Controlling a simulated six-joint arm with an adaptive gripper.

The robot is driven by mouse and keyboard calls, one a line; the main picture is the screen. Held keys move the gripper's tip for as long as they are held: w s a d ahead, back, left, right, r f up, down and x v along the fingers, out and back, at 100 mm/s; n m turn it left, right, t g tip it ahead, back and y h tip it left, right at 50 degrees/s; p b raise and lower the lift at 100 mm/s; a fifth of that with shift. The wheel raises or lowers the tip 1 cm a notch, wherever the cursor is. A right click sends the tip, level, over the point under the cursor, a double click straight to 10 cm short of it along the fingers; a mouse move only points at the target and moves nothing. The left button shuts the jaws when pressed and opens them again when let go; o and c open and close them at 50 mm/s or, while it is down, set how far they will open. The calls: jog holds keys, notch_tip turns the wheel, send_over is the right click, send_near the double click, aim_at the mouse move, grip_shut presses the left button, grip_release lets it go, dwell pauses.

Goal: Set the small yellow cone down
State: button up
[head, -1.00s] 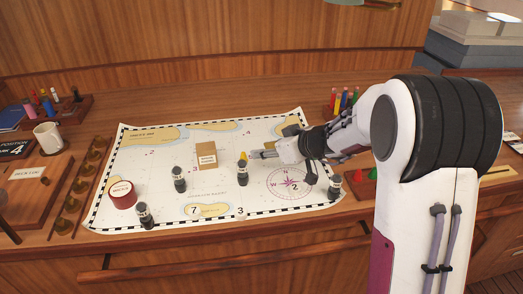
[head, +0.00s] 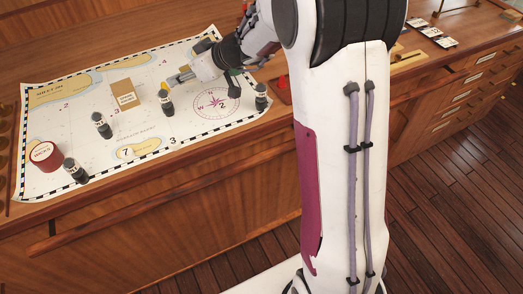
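The small yellow cone (head: 165,87) shows in the head view as a small yellow patch just behind a dark bottle-like piece (head: 167,103) on the chart (head: 75,135). The dark piece hides its lower part, so I cannot tell whether it touches the chart. My gripper (head: 174,81) reaches in from the right, pointing left, with its grey fingertips right at the cone. The view is too small to show whether the fingers are closed on it or apart.
A red cone (head: 283,83) is right of the chart. Bare chart lies between the pieces.

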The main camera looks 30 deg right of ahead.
jog(key=s+a+r+m+g, duration=0.15)
jog(key=s+r, duration=0.25)
jog(key=s, duration=0.6)
jog(key=s+a+r+g, duration=0.2)
jog(key=s+a+r, duration=0.1)
jog(key=s, duration=0.8)
jog(key=s+d+m+h, duration=0.2)
jog(key=s+d+h, duration=0.1)
jog(key=s, duration=0.6)
jog(key=s+d+f+m+h, duration=0.1)
jog(key=s+d+m+h, duration=0.2)
jog(key=s+d, duration=0.3)
jog(key=shift+s+d, duration=0.2)
jog(key=shift+s, duration=1.65)
jog(key=shift+m, duration=0.25)
dwell(2.3)
